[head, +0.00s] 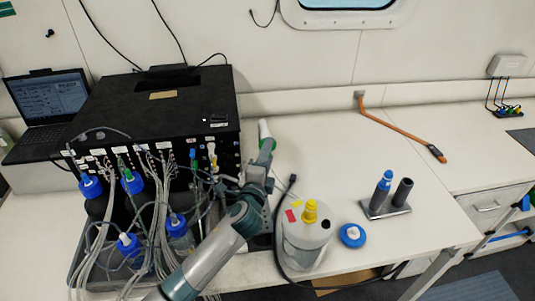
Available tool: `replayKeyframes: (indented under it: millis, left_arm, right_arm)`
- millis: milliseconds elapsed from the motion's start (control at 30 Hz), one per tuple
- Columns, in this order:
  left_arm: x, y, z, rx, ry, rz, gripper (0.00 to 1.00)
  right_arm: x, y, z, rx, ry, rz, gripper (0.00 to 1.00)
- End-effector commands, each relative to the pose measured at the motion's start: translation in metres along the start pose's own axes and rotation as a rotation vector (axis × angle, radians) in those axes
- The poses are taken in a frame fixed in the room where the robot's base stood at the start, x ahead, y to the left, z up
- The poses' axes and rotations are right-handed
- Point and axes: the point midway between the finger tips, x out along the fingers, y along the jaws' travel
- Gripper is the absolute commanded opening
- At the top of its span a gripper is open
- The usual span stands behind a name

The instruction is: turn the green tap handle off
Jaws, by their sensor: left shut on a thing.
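The green tap handle (267,145) shows as a small green piece at the tip of my left gripper (265,160), just right of the black box. A white tapered piece (264,128) stands up directly behind it. My left arm reaches up from the bottom of the head view. Its gripper is shut on the green piece and partly covers it, so the handle's exact angle cannot be told. My right gripper is not in view.
A black box (150,110) with many tubes stands left, with blue-capped bottles (131,180) before it. A white canister (304,245) with a yellow top, a blue lid (352,235) and a two-post stand (387,209) are right. The back right counter is mostly clear.

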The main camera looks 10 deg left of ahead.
Motion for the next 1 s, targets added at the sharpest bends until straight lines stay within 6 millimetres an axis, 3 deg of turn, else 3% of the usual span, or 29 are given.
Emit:
replayKeyframes:
  millis: [33, 67, 133, 667, 1000]
  left_arm:
    - [-0.001, 0.002, 0.000, 0.002, 0.000, 0.003, 0.21]
    - [-0.001, 0.002, 0.000, 0.002, 0.000, 0.003, 0.48]
    - [-0.001, 0.002, 0.000, 0.002, 0.000, 0.003, 0.62]
    - [-0.009, 0.002, 0.000, -0.001, -0.001, 0.001, 0.62]
    - [-0.057, 0.004, 0.000, -0.001, 0.001, 0.001, 0.62]
  right_arm:
    - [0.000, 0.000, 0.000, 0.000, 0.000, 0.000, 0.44]
    - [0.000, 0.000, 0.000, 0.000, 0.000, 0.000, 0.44]
    - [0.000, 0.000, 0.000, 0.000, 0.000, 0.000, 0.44]
    - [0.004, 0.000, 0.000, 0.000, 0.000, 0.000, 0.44]
    - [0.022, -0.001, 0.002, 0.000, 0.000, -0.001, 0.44]
